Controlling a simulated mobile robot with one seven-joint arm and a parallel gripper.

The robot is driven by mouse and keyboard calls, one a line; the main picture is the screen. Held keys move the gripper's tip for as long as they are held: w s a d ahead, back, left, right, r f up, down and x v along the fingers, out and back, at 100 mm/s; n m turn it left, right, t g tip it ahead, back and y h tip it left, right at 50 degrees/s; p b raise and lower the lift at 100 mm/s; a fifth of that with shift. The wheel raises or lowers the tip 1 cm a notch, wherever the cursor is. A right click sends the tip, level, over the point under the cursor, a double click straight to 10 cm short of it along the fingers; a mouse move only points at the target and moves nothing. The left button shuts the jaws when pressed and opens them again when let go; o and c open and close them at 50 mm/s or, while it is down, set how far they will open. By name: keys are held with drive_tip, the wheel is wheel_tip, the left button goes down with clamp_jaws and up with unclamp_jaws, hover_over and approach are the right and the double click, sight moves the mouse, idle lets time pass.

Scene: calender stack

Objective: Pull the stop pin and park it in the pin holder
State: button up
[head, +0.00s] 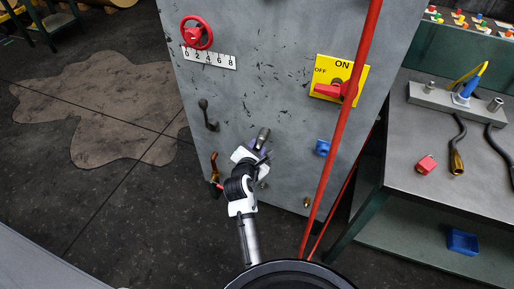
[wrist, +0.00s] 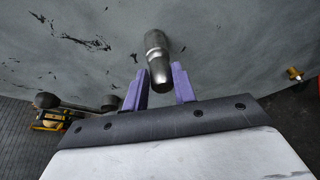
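A grey metal cylinder, which looks like the stop pin (head: 263,136), sticks out from the grey panel in the head view. In the wrist view the pin (wrist: 158,58) points toward the camera, with its rounded end near. My gripper (head: 258,152) is at the panel, just below the pin. In the wrist view its purple fingers (wrist: 160,84) stand apart on either side of the pin's end, with narrow gaps showing beside it.
A red pole (head: 342,95) crosses in front of the panel, right of my gripper. A bench (head: 420,185) with tools stands right.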

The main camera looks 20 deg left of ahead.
drive_tip(key=shift+c, duration=1.2)
drive_tip(key=o, duration=0.3)
clamp_jaws()
drive_tip(key=shift+s, duration=0.15)
drive_tip(key=shift+s+a+p, duration=0.1)
drive_tip(key=shift+s+p, duration=0.85)
drive_tip(key=shift+s, duration=1.9)
